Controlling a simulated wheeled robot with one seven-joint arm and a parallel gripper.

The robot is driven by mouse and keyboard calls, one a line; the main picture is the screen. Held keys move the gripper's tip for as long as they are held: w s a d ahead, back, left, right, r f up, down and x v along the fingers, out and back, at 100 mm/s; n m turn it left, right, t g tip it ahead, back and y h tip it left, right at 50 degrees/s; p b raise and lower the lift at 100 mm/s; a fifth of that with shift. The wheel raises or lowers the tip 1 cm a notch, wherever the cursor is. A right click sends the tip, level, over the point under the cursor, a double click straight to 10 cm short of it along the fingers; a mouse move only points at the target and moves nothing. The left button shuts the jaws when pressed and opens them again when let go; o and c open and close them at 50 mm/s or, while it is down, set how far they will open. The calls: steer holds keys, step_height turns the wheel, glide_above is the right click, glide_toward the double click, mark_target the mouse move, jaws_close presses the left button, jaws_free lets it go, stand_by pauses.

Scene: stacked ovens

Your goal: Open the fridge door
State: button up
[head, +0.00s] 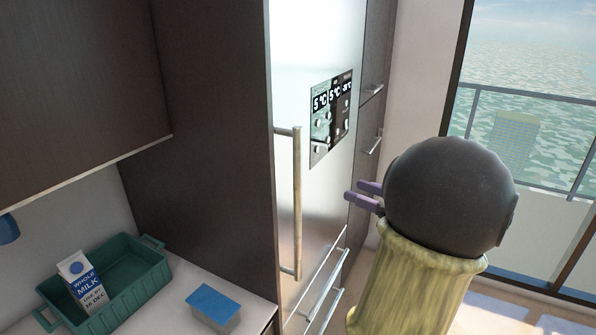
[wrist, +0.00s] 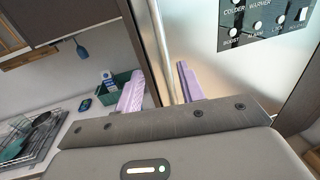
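The fridge door (head: 322,205) is a tall brushed-steel panel with a dark control display (head: 331,117). It looks shut. Its long vertical bar handle (head: 297,200) runs along the left edge. My gripper (head: 355,191) has two purple fingers and is to the right of the handle in the head view, in front of the door and apart from the handle. In the wrist view my gripper (wrist: 161,72) is open, with the handle (wrist: 161,45) showing between the fingers, farther off. Nothing is held. The lower handle is partly hidden behind my gripper there.
Lower drawers with bar handles (head: 322,283) sit under the door. Left are a counter, a green crate (head: 150,268) with a milk carton (head: 82,283), and a blue-lidded box (head: 214,308). A dish rack (wrist: 38,140) shows in the wrist view. A window is at right.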

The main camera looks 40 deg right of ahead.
mark_target(301, 168)
steer(key=shift+r, duration=0.1)
steer(key=w+a+p, duration=0.1)
steer(key=w, duration=0.4)
steer(key=w+a+p, duration=0.1)
steer(key=w+p, duration=0.1)
steer(key=w, duration=0.4)
steer(key=w+a+p, duration=0.1)
steer(key=w+p, duration=0.1)
steer(key=w, duration=0.4)
steer(key=shift+w+a, duration=0.15)
steer(key=shift+a, duration=0.05)
steer(key=shift+s, duration=0.2)
steer(key=shift+d, duration=0.1)
jaws_close()
